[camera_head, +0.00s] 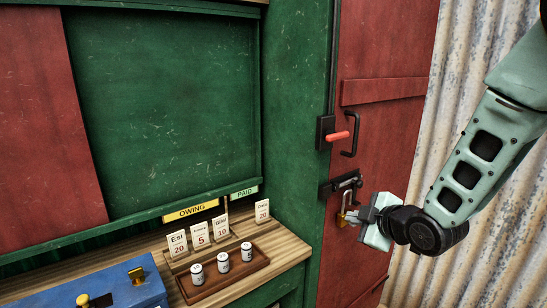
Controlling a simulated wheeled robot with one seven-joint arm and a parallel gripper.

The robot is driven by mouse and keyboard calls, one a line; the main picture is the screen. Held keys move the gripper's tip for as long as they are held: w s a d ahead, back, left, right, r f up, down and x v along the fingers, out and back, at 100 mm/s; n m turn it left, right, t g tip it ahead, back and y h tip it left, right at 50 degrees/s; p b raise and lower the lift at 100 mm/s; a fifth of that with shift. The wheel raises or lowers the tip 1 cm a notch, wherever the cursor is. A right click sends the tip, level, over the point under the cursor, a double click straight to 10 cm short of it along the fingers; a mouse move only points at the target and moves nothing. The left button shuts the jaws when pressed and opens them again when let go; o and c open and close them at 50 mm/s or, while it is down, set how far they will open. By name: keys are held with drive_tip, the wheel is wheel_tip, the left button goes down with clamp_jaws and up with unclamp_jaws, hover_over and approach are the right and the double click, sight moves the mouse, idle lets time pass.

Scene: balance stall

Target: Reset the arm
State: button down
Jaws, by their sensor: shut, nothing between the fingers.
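My arm (464,163) reaches in from the right side of the head view. My gripper (369,221) is at its lower left end, in front of the red door (384,118). The gripper is shut, and I see nothing held in it. A brass padlock (342,217) hangs from the dark hasp (340,185) just left of the gripper. I cannot tell whether the gripper touches the padlock. The fingertips are partly hidden by the gripper's own body.
A red-handled latch (337,136) and a black door handle (351,134) are above the padlock. At left, a wooden counter (290,252) holds a brown tray (236,273) with several white jars, number cards and a blue box (122,286). Corrugated metal (462,55) stands behind my arm.

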drive_tip(key=s+a+m+g+h, duration=0.1)
drive_tip(key=s+g, duration=0.3)
drive_tip(key=s, duration=0.7)
drive_tip(key=s+a+r+m+g+h, duration=0.1)
drive_tip(key=s+a+m+g, duration=0.2)
drive_tip(key=s, duration=0.8)
drive_tip(key=s+a+m+g+h, duration=0.2)
drive_tip(key=s+m+g, duration=0.1)
drive_tip(key=s, duration=0.8)
drive_tip(key=shift+r+m+g, duration=0.3)
drive_tip(key=shift+r+g, duration=0.1)
drive_tip(key=shift+g, duration=0.4)
